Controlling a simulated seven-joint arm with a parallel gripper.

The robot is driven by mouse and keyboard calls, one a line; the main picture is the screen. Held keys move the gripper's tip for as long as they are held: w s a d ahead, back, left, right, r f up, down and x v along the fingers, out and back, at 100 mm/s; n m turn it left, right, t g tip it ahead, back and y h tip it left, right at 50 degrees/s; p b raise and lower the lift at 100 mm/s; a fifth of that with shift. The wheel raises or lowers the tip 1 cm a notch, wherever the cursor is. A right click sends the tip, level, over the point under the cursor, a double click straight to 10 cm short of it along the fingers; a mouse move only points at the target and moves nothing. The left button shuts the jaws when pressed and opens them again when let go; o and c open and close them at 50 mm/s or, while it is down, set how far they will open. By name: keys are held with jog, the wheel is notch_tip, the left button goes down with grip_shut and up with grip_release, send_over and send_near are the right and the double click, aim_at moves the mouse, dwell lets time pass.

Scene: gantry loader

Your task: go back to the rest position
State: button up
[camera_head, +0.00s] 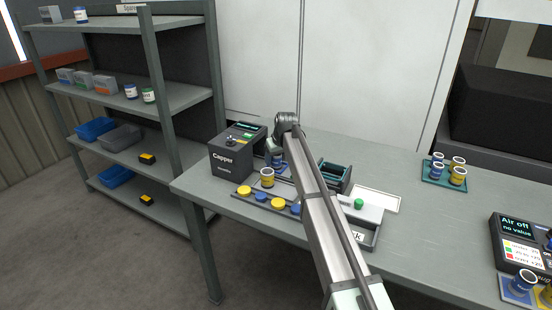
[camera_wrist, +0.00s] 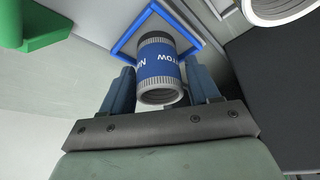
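My gripper (camera_wrist: 160,92) points down at the bench with one blue-grey finger on each side of a blue jar (camera_wrist: 158,68). Thin gaps show between the fingers and the jar, so it looks open around the jar. The jar has white ribbed ends and white lettering. It is at a blue-edged square (camera_wrist: 126,42) on a light surface. In the head view, my gripper (camera_head: 277,150) is low beside the Capper machine, partly hidden by my arm. The blue jar (camera_head: 278,164) shows only partly there.
The Capper (camera_head: 230,165) stands left, with a yellow jar (camera_head: 267,177) and a row of yellow and blue caps (camera_head: 262,197) in front. A teal-edged box (camera_head: 334,176) and a green-button device (camera_head: 360,210) are close right. A teal tray (camera_head: 432,176) holds several jars. Shelves (camera_head: 160,95) stand left.

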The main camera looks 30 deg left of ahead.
jog(key=o, duration=0.6)
notch_tip(320, 180, up, 9)
dwell(1.7)
dwell(0.4)
